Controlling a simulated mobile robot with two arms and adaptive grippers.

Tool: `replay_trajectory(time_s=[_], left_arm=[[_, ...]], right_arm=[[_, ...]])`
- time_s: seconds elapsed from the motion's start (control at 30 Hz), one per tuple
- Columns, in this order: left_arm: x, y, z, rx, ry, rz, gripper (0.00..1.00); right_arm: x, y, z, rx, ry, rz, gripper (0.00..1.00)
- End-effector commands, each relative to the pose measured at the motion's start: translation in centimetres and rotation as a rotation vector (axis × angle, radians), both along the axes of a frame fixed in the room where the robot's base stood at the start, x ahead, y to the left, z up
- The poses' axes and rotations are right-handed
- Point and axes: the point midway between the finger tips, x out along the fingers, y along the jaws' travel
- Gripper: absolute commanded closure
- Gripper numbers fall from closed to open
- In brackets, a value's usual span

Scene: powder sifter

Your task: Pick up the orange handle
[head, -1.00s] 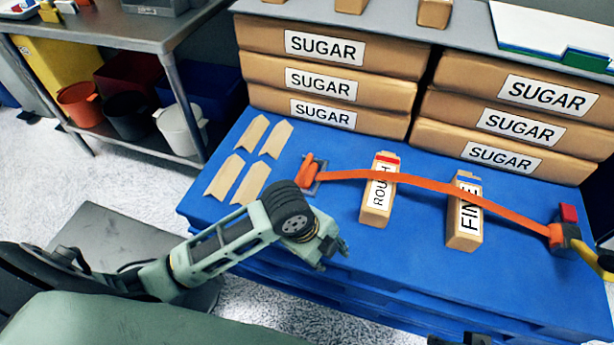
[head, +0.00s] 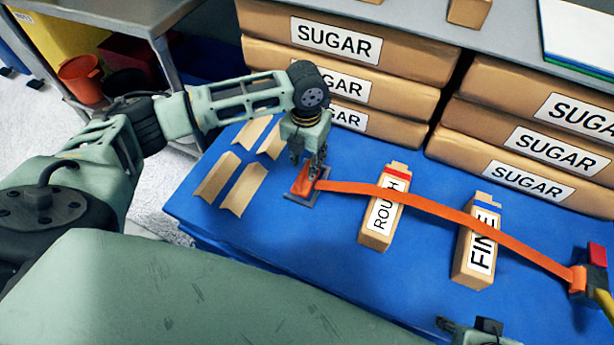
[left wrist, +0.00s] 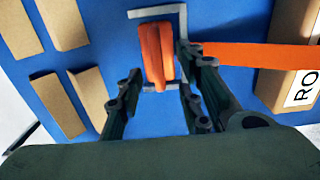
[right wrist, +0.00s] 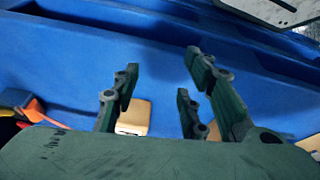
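The orange handle (head: 303,181) sits in a grey bracket (head: 313,200) on the blue pallet, at the left end of an orange strap (head: 430,206). In the left wrist view the handle (left wrist: 156,54) lies just ahead of and between the fingers. My left gripper (head: 309,168) points down over it; in its wrist view (left wrist: 158,95) the fingers are apart with nothing clearly gripped. My right gripper (right wrist: 160,90) is open and empty over the blue pallet; only a bit of it shows at the bottom edge of the head view (head: 475,330).
The strap crosses the ROUGH box (head: 373,235) and the FINE box (head: 475,265) to a red and dark block (head: 597,256) at right. Several cardboard pieces (head: 243,190) lie left of the handle. Stacked sugar boxes (head: 410,60) stand behind. The front of the blue pallet (head: 350,275) is clear.

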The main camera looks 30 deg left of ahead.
Motion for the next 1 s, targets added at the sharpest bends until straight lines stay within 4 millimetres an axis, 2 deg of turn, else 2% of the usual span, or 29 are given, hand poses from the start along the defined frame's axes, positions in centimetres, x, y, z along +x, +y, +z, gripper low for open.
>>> replay_trajectory(time_s=[0.23, 0.33, 0.43, 0.6, 1.0], left_arm=[[0.1, 0.4, -3.5, 0.000, 0.002, 0.002, 0.66], [0.1, 0.3, -4.7, -0.001, 0.001, 0.001, 0.66], [0.2, 0.3, -5.1, 0.000, -0.001, 0.000, 0.66], [0.2, 0.3, -5.0, 0.000, -0.002, 0.000, 0.66], [0.2, 0.4, -5.0, 0.000, -0.002, 0.001, 1.00]], right_arm=[[0.0, 0.0, -1.7, -0.001, 0.001, 0.000, 0.60], [1.7, 0.4, -1.4, 0.012, -0.068, 0.006, 0.60], [2.3, 0.6, -1.2, 0.019, -0.096, 0.008, 0.60], [2.4, 0.6, -1.1, 0.019, -0.098, 0.008, 0.60], [2.3, 0.6, -1.1, 0.018, -0.097, 0.008, 0.60]])
